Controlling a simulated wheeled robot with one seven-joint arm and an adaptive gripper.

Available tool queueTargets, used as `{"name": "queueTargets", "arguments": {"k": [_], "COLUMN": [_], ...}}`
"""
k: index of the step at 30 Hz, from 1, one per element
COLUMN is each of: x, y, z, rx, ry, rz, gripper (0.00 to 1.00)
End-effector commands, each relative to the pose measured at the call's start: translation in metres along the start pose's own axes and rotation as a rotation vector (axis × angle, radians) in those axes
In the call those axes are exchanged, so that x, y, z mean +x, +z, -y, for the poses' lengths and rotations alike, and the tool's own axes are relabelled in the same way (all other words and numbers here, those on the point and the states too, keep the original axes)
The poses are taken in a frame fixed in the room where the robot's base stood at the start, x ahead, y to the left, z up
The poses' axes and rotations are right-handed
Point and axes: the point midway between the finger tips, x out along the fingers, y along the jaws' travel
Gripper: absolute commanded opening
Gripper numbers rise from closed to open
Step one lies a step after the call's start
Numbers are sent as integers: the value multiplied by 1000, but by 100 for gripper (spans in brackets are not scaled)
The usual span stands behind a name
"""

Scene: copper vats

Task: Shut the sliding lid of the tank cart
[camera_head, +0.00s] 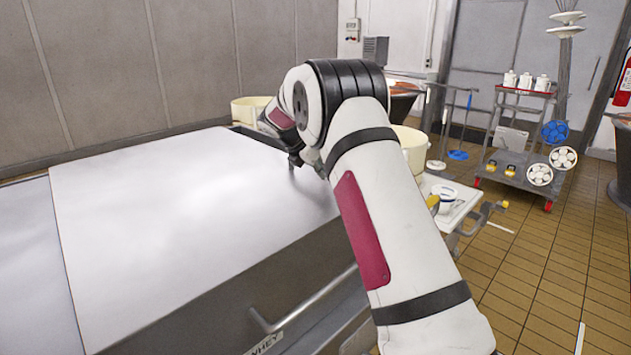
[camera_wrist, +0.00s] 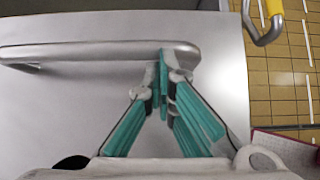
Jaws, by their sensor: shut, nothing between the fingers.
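The tank cart (camera_head: 290,288) fills the left and lower part of the head view. Its sliding lid (camera_head: 170,225) is a broad, smooth metal sheet lying flat over a lower, left-hand panel (camera_head: 28,270). In the wrist view, a rounded metal bar handle (camera_wrist: 95,51) lies across the lid (camera_wrist: 60,120). My gripper (camera_wrist: 163,58), with teal fingers, is shut and empty. Its tips overlap the right part of the handle in the picture; I cannot tell whether they touch it. In the head view my arm hides the handle and most of my gripper, near the lid's far right part.
Cream tubs (camera_head: 250,108) stand behind the cart. A small white table (camera_head: 462,200) with a bowl (camera_head: 445,192) stands to the right. Farther back is a rack trolley (camera_head: 522,125). The tiled floor (camera_head: 560,260) at right is largely clear.

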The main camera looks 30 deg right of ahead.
Motion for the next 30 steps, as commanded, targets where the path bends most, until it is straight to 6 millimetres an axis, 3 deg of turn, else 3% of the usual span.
{"name": "queueTargets", "arguments": {"k": [1, 3, 12, 21, 30], "x": [16, 30, 70, 86, 88], "y": [9, 24, 71, 92, 95], "z": [-1, -1, -1, -1, -1], "rx": [5, 6, 1, 0, -2], "ry": [-5, -5, -4, -3, -4], "rz": [-1, 0, -3, -4, -4], "gripper": [0, 0, 0, 0, 0]}}
